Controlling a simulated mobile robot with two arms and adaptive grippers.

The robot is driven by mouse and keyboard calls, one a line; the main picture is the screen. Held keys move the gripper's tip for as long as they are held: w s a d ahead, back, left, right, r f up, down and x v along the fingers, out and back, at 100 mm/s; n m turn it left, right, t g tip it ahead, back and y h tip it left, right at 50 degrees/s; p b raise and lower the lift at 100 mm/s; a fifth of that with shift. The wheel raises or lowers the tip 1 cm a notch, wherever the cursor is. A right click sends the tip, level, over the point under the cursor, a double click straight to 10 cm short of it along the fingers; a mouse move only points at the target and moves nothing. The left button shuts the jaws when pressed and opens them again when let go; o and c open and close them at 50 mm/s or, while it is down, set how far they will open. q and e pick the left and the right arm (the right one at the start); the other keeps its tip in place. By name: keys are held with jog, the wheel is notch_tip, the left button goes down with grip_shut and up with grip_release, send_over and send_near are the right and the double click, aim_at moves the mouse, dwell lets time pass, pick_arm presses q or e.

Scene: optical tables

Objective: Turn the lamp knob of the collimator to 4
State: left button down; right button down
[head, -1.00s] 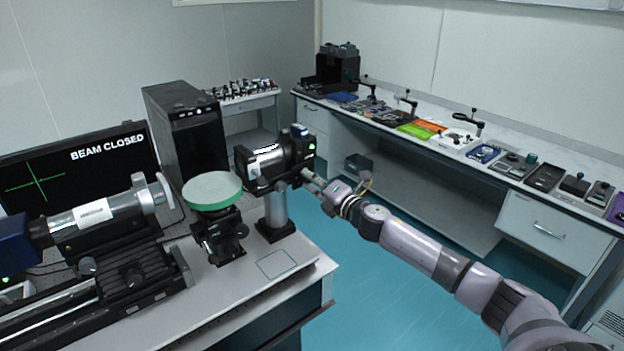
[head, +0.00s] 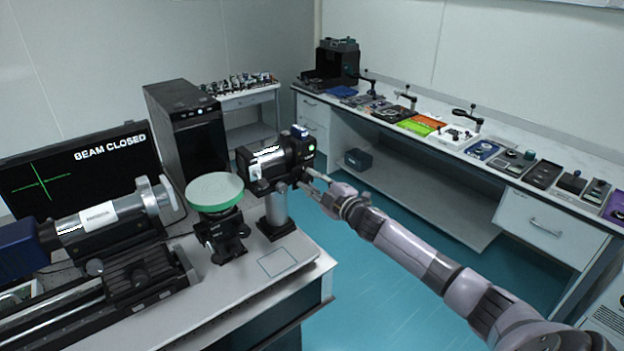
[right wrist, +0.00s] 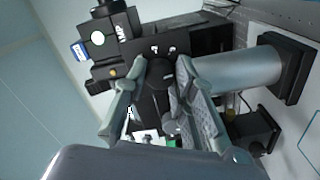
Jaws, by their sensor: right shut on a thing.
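The collimator (head: 275,163) is a black and silver unit on a grey post near the optical table's right end. My right gripper (head: 304,179) reaches its right end from the right. In the right wrist view, the gripper (right wrist: 161,64) is shut on the dark round lamp knob (right wrist: 160,75), with one finger on each side. White marks show on the black face above the knob, too small to read surely. The knob's pointer cannot be made out. In the head view the knob is hidden by the gripper. My left gripper is not in view.
A green-rimmed round plate on a stand (head: 214,190) stands left of the collimator. A silver tube instrument (head: 100,218) lies further left, before a monitor (head: 75,165) reading "BEAM CLOSED". A black computer tower (head: 187,125) stands behind. Open floor lies right of the table.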

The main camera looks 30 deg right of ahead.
jog(key=shift+m, duration=0.6)
jog(key=c, duration=1.3)
grip_release()
jog(key=shift+c, duration=0.2)
jog(key=shift+s, duration=0.15)
jog(key=s+d, duration=0.1)
jog(key=s, duration=1)
jog(key=shift+s, duration=0.4)
